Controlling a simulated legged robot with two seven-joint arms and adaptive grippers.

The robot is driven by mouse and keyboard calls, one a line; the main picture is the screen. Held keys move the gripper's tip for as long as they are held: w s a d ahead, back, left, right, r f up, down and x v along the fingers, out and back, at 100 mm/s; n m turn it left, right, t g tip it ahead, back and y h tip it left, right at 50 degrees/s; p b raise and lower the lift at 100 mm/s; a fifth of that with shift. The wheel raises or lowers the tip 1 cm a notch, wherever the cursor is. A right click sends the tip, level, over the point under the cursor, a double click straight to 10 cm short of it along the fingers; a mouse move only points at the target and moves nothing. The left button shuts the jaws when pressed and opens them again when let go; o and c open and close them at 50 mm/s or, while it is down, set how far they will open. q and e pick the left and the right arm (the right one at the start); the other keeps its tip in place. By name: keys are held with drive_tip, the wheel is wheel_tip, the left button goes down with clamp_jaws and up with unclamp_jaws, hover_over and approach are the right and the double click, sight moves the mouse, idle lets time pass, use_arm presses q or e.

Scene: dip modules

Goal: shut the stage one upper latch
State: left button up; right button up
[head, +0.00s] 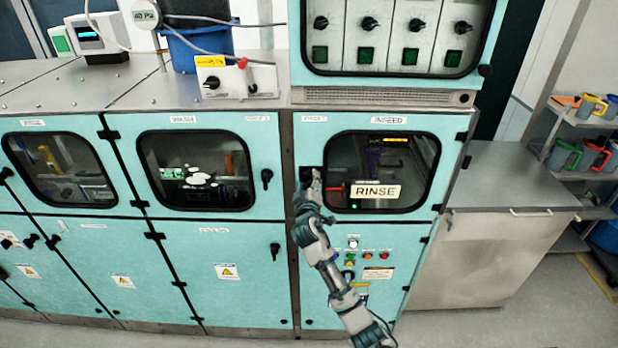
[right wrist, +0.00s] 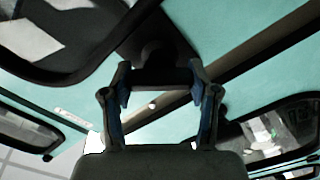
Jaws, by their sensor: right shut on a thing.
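The stage one upper latch (head: 305,173) is a small black handle at the left edge of the upper right door (head: 366,221), the one with the RINSE sign. My right gripper (head: 312,184) reaches up to it from below and partly hides it. In the right wrist view the fingers (right wrist: 161,92) stand on both sides of a dark bar of the latch (right wrist: 160,76) and are shut on it. The door lies flat in its frame. The exact turn of the latch is hard to tell. My left gripper is not in view.
A similar black latch (head: 267,178) sits on the neighbouring door to the left. A button panel (head: 368,262) is below the RINSE door, close to my right arm. A control box (head: 395,40) stands above. A steel counter (head: 510,180) and a shelf of jugs (head: 590,150) are at the right.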

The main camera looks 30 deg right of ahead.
drive_tip(key=n, duration=0.3)
drive_tip(key=shift+f, duration=0.35)
drive_tip(key=n, duration=0.4)
drive_tip(key=shift+f+n, duration=0.1)
drive_tip(key=shift+n, duration=0.3)
drive_tip(key=shift+a, duration=0.1)
drive_tip(key=o, duration=1)
drive_tip(key=shift+c, duration=0.2)
drive_tip(key=shift+o, duration=1)
drive_tip(key=shift+w, duration=0.2)
drive_tip(key=shift+d, duration=0.2)
